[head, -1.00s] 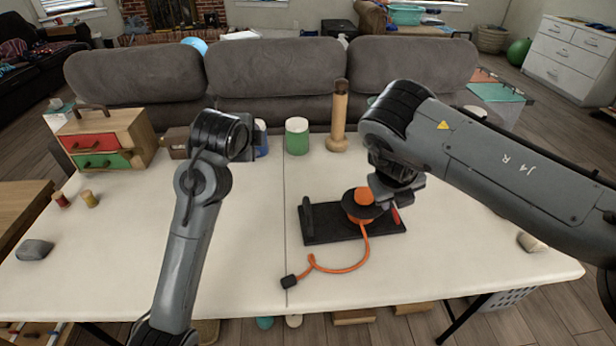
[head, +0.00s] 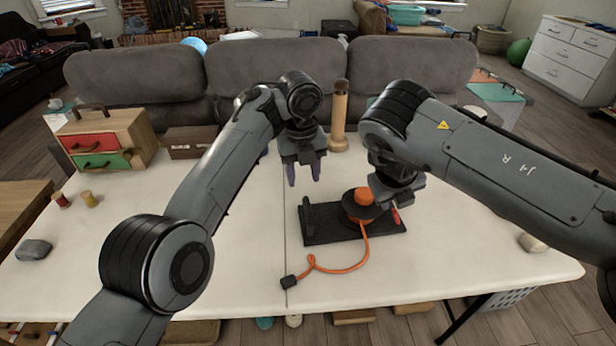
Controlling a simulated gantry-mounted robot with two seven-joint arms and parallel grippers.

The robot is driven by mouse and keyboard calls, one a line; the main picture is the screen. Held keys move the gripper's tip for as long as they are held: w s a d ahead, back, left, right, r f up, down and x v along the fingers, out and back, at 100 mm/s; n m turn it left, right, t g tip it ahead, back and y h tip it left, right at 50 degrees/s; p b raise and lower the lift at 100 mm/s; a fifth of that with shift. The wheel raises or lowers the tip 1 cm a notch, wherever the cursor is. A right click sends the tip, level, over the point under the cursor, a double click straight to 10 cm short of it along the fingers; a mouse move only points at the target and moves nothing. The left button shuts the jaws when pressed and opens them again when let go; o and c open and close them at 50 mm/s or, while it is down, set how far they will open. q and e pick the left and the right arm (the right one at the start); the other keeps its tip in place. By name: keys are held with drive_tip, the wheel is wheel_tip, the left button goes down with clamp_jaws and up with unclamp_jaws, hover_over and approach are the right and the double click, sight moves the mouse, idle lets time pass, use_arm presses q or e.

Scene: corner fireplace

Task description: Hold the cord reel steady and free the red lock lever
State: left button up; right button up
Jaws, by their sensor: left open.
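The cord reel has an orange top and black disc (head: 361,208) on a black base plate (head: 332,238) with an upright black handle at its left end. Its orange cord (head: 340,270) trails forward to a black plug (head: 289,282) on the table. The red lock lever (head: 396,216) shows as a small red piece at the reel's right side. My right gripper (head: 388,202) is at the reel's right side, right by the lever; its fingers are mostly hidden. My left gripper (head: 304,176) is open and empty, pointing down above the table, behind and left of the reel.
A wooden cabinet (head: 138,122) with red and green drawers and a brown box (head: 190,141) stand at the back left. A wooden cylinder (head: 339,110) stands at the back. A grey stone (head: 33,250) lies at the left. The table's front middle (head: 390,275) is mostly clear.

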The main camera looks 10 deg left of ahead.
sight(308, 207)
use_arm(q)
drive_tip(key=shift+s+d+m+g, duration=0.3)
drive_tip(key=shift+s+d+m, duration=0.2)
drive_tip(key=shift+s+d, duration=0.1)
drive_tip(key=shift+s+d+f, duration=0.1)
drive_tip(key=shift+s+f, duration=0.05)
drive_tip(key=shift+f, duration=0.1)
wheel_tip(308, 207, down, 10)
drive_tip(key=shift+f, duration=0.1)
clamp_jaws()
